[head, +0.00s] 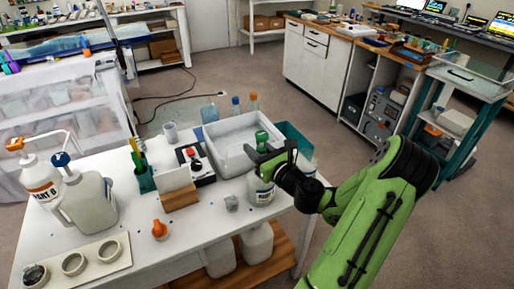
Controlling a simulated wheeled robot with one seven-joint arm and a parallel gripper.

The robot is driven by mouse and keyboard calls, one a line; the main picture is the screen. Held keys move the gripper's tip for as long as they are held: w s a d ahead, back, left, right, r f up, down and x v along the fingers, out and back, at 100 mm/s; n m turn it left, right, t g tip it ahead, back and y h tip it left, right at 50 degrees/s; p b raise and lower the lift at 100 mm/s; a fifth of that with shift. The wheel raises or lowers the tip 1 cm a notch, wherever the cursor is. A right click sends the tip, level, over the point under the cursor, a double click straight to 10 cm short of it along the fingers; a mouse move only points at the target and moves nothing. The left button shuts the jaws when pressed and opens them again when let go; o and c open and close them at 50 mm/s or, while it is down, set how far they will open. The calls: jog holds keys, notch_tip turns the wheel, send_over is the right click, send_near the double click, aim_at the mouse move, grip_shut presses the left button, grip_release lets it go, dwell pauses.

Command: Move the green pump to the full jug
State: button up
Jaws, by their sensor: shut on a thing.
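The green pump (262,137) shows its green head just above my gripper (268,157), which is shut on it. The pump's lower part is hidden by the gripper. A white labelled jug (261,189) stands directly below, near the table's right side; I cannot tell whether the pump is in its neck or above it. At the table's left stand a white jug with an orange pump (39,183) and a greyish jug with a blue cap (88,203). I cannot tell from this view which jug is full.
A white tub (222,157) stands behind the gripper, with a teal bin (296,139) at its right. A green holder with tools (143,172), an orange knob-like object (159,230) and a board of cups (74,263) occupy the white table (190,228). Two jugs sit on the lower shelf.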

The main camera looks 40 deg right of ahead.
jog(key=shift+f, duration=0.3)
dwell(0.7)
jog(key=shift+f+b, duration=0.65)
jog(key=shift+f, duration=0.15)
jog(key=shift+f, duration=0.45)
jog(key=o, duration=1.2)
